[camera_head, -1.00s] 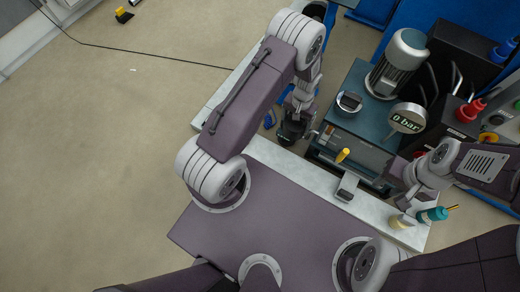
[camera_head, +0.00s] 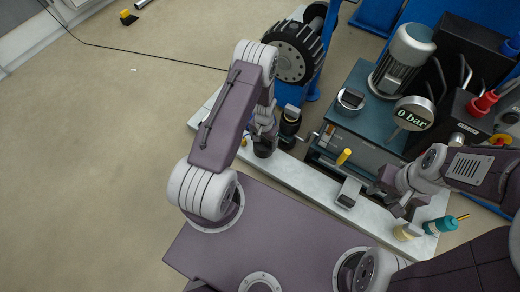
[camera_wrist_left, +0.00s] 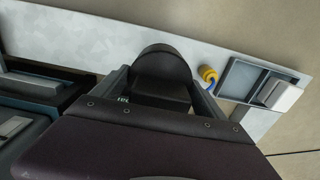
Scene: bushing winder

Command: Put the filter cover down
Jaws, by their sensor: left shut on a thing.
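The filter cover (camera_head: 264,150) is a dark round cap. My left gripper (camera_head: 263,140) is shut on it, over the left part of the pale metal ledge (camera_head: 300,175). In the left wrist view the black cover (camera_wrist_left: 162,66) sits between the two fingers, with the ledge (camera_wrist_left: 90,40) behind it. I cannot tell whether it touches the ledge. A dark cylindrical part (camera_head: 291,119) stands to the right of my left gripper, beside the machine. My right gripper (camera_head: 391,199) is at the right end of the ledge, apparently open and empty.
The blue-grey machine (camera_head: 350,125) with its motor (camera_head: 403,60) and a "0 bar" gauge (camera_head: 414,113) stands behind the ledge. A yellow-topped part (camera_head: 343,157), a small grey block (camera_head: 349,192), and cream (camera_head: 407,232) and teal (camera_head: 440,225) bottles stand nearby. A large black gear-like wheel (camera_head: 293,52) is at the back.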

